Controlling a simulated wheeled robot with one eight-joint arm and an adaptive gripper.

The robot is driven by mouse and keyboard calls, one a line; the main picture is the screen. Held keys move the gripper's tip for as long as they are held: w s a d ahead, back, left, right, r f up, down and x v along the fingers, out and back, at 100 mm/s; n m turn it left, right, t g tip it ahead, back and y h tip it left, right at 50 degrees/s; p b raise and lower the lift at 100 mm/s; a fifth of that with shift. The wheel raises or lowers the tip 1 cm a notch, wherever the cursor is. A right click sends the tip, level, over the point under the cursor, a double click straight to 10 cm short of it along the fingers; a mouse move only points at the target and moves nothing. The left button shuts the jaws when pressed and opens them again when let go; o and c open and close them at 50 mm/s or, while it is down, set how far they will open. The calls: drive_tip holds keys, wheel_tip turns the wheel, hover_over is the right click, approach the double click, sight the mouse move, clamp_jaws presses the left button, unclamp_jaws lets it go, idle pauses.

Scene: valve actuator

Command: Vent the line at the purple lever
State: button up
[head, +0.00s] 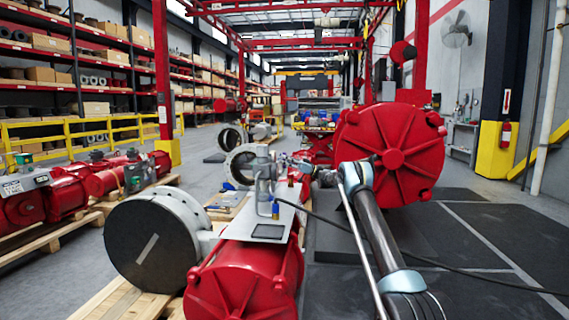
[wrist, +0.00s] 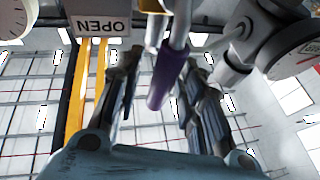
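The purple lever (wrist: 168,75) shows in the wrist view as a purple sleeve on a metal rod, hanging into the space between my fingers. My gripper (wrist: 158,72) is open, with one dark finger on each side of the lever. A gap shows on the left of the lever; the right finger looks closer, and I cannot tell whether it touches. In the head view my gripper (head: 325,176) is small, at the far end of my arm beside the metal fittings on the red actuator. I cannot make out the purple lever in that view.
An upside-down OPEN plate (wrist: 98,24), a yellow pipe (wrist: 78,85) and a round gauge (wrist: 297,42) surround the lever. A large red cylinder (head: 392,150) stands behind my arm. A red actuator (head: 245,280) and black-faced valve (head: 150,245) are in front. Dark floor mats at right are clear except for a cable.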

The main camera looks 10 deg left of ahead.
drive_tip(key=shift+r, duration=0.1)
drive_tip(key=shift+w+d, duration=0.1)
drive_tip(key=shift+d, duration=0.35)
drive_tip(key=v, duration=1.1)
drive_tip(key=shift+f, duration=0.3)
drive_tip(key=shift+w, duration=0.1)
